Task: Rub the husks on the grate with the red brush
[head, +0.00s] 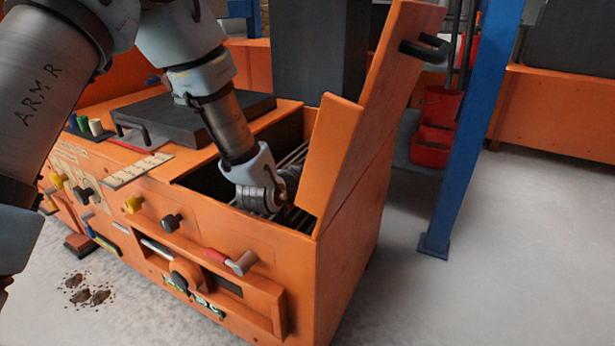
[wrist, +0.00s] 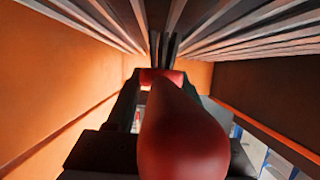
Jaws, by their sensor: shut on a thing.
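The red brush (wrist: 182,142) fills the middle of the wrist view, its rounded handle towards the camera. My gripper (wrist: 158,88) is shut on it. Its dark bristles (wrist: 163,48) point at the grate (wrist: 245,35), a row of pale parallel bars. The bristle tips overlap the bars; I cannot tell whether they touch. In the head view my arm reaches down into the open orange box, where some bars of the grate (head: 293,158) show. My gripper and the brush are hidden there by my wrist and the box wall. I make out no husks on the grate.
The orange lid (head: 362,115) stands raised at the box's right. Knobs and handles (head: 172,222) jut from the front panel. A dark hatch (head: 165,117) lies to the left. Brown crumbs (head: 90,296) lie on the floor. A blue post (head: 472,130) and red buckets (head: 432,147) stand right.

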